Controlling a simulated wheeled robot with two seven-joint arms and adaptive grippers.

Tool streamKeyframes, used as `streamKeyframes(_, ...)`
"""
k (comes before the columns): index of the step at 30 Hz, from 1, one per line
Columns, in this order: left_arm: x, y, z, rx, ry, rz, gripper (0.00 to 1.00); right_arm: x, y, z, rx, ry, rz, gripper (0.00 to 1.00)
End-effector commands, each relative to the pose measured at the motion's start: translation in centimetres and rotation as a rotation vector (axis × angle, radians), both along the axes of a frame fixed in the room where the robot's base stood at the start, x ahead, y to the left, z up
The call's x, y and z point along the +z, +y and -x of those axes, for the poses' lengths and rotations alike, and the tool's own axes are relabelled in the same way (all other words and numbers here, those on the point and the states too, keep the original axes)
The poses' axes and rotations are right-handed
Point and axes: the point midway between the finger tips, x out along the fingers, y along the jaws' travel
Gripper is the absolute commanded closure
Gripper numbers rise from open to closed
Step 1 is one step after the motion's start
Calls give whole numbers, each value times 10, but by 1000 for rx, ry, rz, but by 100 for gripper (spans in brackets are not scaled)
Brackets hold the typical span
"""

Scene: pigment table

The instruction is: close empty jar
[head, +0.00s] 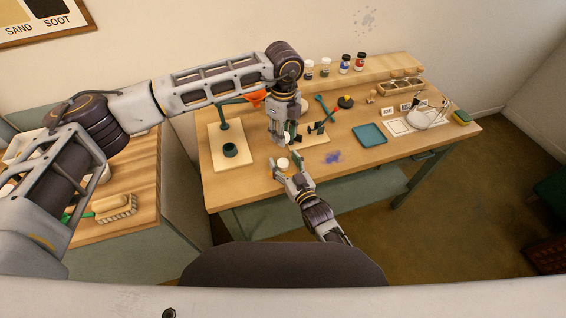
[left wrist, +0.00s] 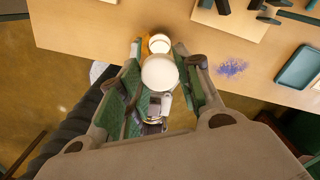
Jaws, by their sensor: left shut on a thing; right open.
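My left gripper (head: 282,140) hangs pointing down over the front part of the table and is shut on a small round white lid (head: 286,136). The lid also shows in the left wrist view (left wrist: 160,73) between my left gripper's fingers (left wrist: 164,78). A small pale jar (head: 283,163) stands near the table's front edge, below the lid and apart from it. Its round top shows in the left wrist view (left wrist: 159,44). My right gripper (head: 288,173) is open at the jar, with its fingers close to it; whether they touch it I cannot tell.
A stand with an orange funnel (head: 256,98) is left of my left gripper. A blue stain (head: 333,157) and a teal tray (head: 370,135) lie to the right. Several pigment jars (head: 344,64) stand on the back shelf. A brush (head: 116,208) lies on the left bench.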

Motion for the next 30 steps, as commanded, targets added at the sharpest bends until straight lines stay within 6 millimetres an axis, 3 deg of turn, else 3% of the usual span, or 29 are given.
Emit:
streamKeyframes(7,0,0,0,0,0,0,75,0,5,-11,0,0,0,34)
streamKeyframes(18,0,0,0,0,0,0,75,0,6,-12,0,-1,0,34)
streamKeyframes(30,0,0,0,0,0,0,75,0,6,-12,0,-1,0,86)
